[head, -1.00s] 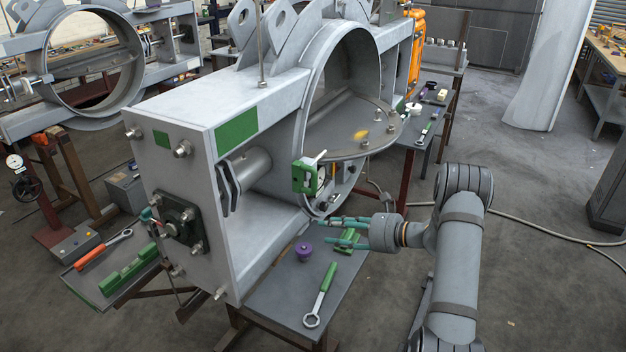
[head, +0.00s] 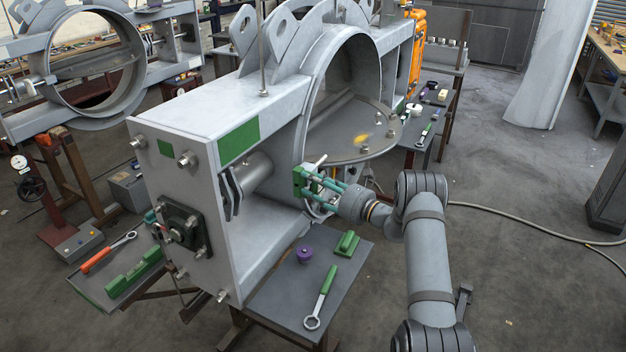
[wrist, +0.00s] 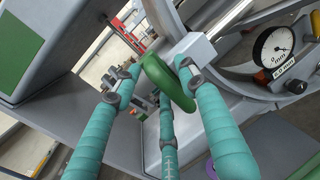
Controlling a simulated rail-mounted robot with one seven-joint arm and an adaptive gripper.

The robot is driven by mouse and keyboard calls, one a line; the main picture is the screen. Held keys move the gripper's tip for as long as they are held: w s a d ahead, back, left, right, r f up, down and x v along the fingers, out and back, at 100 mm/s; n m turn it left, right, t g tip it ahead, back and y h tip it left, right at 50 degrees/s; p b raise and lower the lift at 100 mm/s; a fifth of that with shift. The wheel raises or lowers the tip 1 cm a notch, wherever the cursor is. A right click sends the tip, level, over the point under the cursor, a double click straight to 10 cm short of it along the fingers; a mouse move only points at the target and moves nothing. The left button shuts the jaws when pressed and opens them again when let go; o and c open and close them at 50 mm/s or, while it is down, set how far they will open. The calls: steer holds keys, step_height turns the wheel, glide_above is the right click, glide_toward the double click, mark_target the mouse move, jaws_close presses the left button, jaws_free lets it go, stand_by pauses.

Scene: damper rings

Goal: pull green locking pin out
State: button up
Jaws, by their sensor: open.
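The green locking pin shows as a green ring handle (wrist: 163,84) in the middle of the wrist view. In the head view a green piece (head: 299,180) sits at the lower rim of the round housing, and the pin's own outline is hard to make out there. My gripper (head: 316,182) has its teal fingers reaching left to this piece. In the wrist view my gripper (wrist: 155,85) is open, with fingers on both sides of the ring and one below it. Whether any finger touches the ring, I cannot tell. The pin's shaft is hidden.
A dial gauge (wrist: 273,46) stands close on the right in the wrist view. Below my gripper, a small table (head: 275,290) holds a purple knob (head: 305,254), a green block (head: 347,244) and a green-handled wrench (head: 322,295).

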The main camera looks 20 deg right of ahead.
steer(key=shift+w, duration=0.15)
steer(key=shift+c, duration=0.9)
steer(key=shift+a, duration=0.1)
steer(key=c, duration=0.9)
